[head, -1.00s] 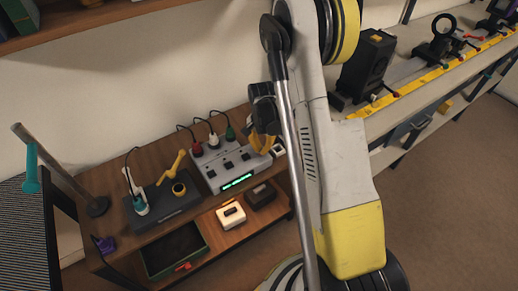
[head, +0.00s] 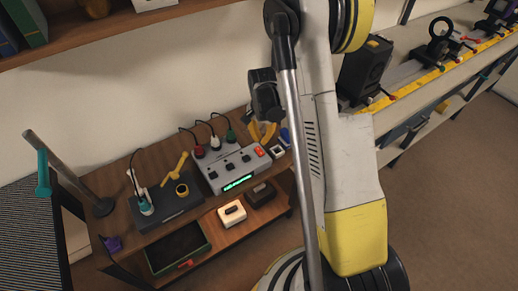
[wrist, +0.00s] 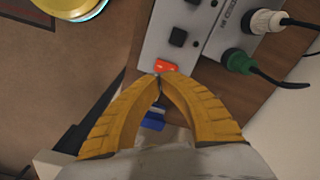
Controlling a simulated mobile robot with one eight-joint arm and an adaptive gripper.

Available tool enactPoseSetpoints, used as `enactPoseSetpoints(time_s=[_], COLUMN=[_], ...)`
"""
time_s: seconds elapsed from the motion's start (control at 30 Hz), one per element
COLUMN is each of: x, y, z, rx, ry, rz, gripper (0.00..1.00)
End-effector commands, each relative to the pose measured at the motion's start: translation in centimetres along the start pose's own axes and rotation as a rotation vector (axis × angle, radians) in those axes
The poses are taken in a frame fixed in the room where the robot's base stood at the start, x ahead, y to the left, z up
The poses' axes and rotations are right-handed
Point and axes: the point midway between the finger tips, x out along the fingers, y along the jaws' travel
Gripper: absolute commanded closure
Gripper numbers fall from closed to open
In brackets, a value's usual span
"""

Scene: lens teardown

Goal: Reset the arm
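My arm stands in the middle of the head view. My gripper, with two yellow-orange fingers, shows in the head view (head: 262,133) just behind the right end of a grey control box (head: 233,168). In the wrist view my gripper (wrist: 160,77) has its fingertips together, with nothing visible between them. The fingertips appear beside a red rocker switch (wrist: 166,65) on the box's end; I cannot tell whether they touch it. A blue object (wrist: 153,121) shows beyond the fingers.
A green-edged bin (head: 177,250) is below. A long bench with a yellow strip (head: 425,78) is at right.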

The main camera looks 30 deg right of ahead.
Motion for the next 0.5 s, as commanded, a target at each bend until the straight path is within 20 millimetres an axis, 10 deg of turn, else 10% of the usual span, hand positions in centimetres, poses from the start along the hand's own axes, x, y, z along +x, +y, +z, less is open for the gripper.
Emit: enactPoseSetpoints(time_s=[0.5], x=[-2.1], y=[-0.3], z=[0.7], rx=[-0.041], ry=[0.019], rz=[-0.016], gripper=[1.0])
